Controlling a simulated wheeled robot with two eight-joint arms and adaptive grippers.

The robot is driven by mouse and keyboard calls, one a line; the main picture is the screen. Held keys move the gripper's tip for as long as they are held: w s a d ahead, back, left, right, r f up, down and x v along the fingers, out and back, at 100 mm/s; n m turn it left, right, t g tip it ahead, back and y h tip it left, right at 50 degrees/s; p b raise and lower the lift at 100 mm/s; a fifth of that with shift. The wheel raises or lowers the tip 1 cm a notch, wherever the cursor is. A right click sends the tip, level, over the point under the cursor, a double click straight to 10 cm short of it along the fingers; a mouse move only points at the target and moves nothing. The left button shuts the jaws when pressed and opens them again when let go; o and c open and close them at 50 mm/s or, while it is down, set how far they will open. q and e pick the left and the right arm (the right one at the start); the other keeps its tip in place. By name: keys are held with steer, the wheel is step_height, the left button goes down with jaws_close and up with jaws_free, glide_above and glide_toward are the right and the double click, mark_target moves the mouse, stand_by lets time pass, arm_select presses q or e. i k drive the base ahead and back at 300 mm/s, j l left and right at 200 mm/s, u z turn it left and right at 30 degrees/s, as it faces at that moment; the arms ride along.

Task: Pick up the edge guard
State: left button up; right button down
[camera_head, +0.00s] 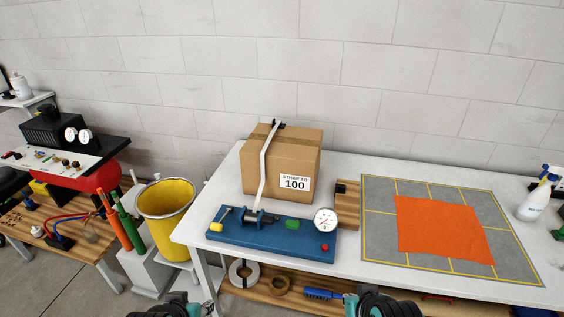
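No part is labelled as the edge guard. A small black piece (278,123) sits at the top back edge of the cardboard box (296,161), where the white strap (264,165) crosses; I cannot tell if it is the guard. Small dark pieces (342,189) also lie on a wooden block right of the box. The strap runs down to a blue tensioner base (270,240) with a dial gauge (325,221). My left gripper (180,306) and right gripper (378,304) show only partly at the bottom edge, in front of the table and away from the box. Their fingers are not clear.
The white table (352,265) carries a grey mat (376,232) with an orange sheet (440,230). A spray bottle (533,202) stands at right. A yellow bucket (166,212) and a wooden bench (75,252) are at left. Rolls and a brush lie on the lower shelf.

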mark_target(340, 189)
steer(key=i+j+z, duration=0.2)
steer(key=i, duration=0.3)
steer(key=i+z, duration=0.2)
steer(key=i, duration=0.3)
steer(key=i+j+z, duration=0.2)
steer(key=i, duration=0.25)
steer(key=j, duration=0.1)
